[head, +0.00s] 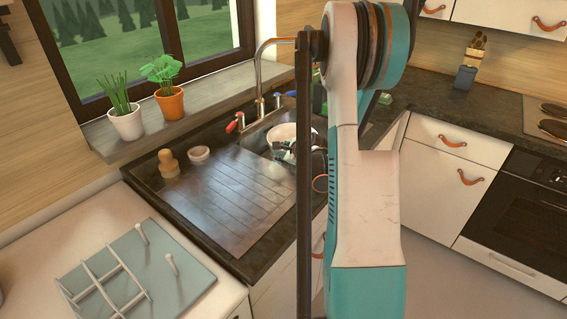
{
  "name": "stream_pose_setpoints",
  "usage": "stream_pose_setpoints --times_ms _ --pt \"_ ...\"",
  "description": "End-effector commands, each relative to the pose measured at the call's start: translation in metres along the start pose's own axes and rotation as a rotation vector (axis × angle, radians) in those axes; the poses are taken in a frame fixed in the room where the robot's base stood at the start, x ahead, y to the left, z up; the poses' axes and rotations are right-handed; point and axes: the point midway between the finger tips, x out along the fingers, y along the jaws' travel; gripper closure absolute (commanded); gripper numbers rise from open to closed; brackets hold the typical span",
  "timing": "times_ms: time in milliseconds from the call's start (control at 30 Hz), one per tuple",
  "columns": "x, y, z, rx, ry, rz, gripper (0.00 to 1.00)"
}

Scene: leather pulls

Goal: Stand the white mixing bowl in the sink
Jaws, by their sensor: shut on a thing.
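The white mixing bowl (281,132) is at the sink (251,143), below the tap, partly hidden behind my arm. My gripper (284,148) is dark and shut on the near side of the bowl. The bowl looks tilted a little. It is over or inside the basin; I cannot tell whether it touches the bottom. My arm hides the right part of the sink.
Potted plants (127,122) line the sill.

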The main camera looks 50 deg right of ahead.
Motion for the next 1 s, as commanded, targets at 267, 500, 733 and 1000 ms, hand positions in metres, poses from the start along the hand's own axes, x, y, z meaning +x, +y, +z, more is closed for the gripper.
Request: stream_pose_setpoints --times_ms 267,500,733,1000 --pt "0.019 0.019 -0.017 0.000 0.000 -0.001 1.00" --pt "0.019 0.019 -0.017 0.000 0.000 -0.001 1.00" --pt "0.023 0.023 -0.020 0.000 0.000 -0.001 1.00" --pt "0.026 0.026 -0.023 0.000 0.000 -0.001 1.00"
